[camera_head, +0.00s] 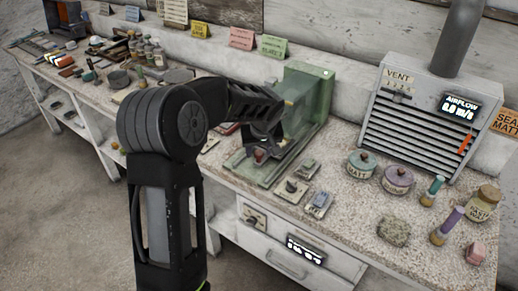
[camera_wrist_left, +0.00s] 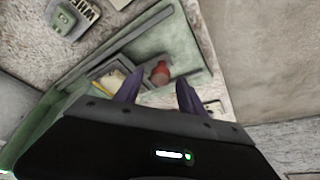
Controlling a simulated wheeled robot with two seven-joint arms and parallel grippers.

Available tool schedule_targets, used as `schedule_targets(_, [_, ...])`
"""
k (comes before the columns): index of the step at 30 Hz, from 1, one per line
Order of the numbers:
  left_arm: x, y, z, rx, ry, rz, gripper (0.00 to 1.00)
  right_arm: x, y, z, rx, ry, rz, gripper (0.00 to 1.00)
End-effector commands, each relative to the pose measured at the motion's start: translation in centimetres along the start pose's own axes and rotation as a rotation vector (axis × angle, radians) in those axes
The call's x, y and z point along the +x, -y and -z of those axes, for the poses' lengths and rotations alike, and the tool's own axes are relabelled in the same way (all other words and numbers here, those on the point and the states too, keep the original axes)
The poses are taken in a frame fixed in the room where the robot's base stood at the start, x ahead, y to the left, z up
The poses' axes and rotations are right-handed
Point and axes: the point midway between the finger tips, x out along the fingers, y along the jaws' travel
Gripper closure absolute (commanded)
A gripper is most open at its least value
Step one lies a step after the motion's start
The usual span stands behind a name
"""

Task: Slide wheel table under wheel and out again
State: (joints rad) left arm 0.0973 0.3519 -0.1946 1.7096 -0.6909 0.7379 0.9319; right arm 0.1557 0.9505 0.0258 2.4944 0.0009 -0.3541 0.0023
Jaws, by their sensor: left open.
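The green machine (camera_head: 304,100) stands on the bench with its long green base (camera_head: 248,172) reaching toward the front edge. A small red knob (camera_head: 258,155) shows at the base, partly behind my left gripper (camera_head: 263,147). In the left wrist view the red knob (camera_wrist_left: 160,72) lies just beyond the open fingers of my left gripper (camera_wrist_left: 157,92), roughly between them and apart from them. Beside the knob is a grey plate with a yellow patch (camera_wrist_left: 112,80), which seems to be the wheel table. The wheel cannot be made out. My right gripper is not in view.
Small grey switch boxes (camera_head: 291,190) sit right of the base. Lidded pots (camera_head: 362,164), brushes, a sponge (camera_head: 393,232) and the vent unit (camera_head: 420,115) stand further right. Tools and jars crowd the bench to the left. The floor in front is clear.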

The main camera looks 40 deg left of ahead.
Motion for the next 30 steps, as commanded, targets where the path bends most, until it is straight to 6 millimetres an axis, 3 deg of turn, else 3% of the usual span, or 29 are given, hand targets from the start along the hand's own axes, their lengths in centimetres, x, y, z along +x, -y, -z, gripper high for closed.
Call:
schedule_targets(9, [0.43,0.01,0.02,-0.001,-0.001,-0.001,0.53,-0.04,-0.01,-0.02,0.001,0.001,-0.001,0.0])
schedule_targets(26, [0.4,0.0,0.0,-0.001,0.0,-0.001,0.98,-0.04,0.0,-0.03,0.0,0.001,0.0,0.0])
schedule_targets(30, [0.4,0.0,0.0,-0.001,0.0,-0.001,1.0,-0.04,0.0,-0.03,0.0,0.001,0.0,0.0])
